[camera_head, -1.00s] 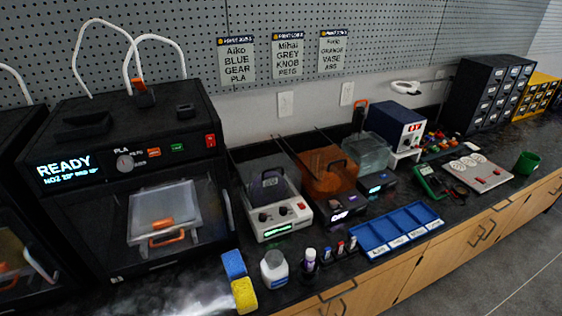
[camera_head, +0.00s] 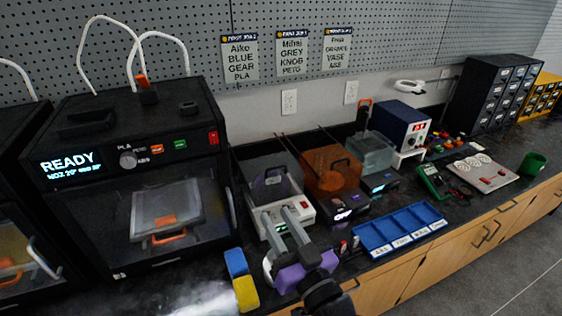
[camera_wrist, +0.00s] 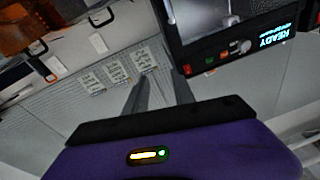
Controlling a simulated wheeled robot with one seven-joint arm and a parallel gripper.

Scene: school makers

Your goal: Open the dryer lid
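Two lidded boxes stand on the bench, and I cannot tell for certain which is the dryer. One is a white-fronted box (camera_head: 306,213) with a smoky clear lid (camera_head: 257,165) and a dark handle. The other has an orange see-through lid (camera_head: 329,172) with a black handle and a dark, lit front. Both lids look shut. My gripper (camera_head: 281,207) is in front of the white-fronted box, its two grey fingers parted and empty, hiding part of that front. In the wrist view, the parted fingers (camera_wrist: 160,78) show above my purple wrist housing.
A 3D printer (camera_head: 130,180) with a READY display stands at left. A blue compartment tray (camera_head: 400,230) sits right of my gripper. Small bottles (camera_head: 349,246) are partly hidden. A clear tank (camera_head: 370,152) stands behind right.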

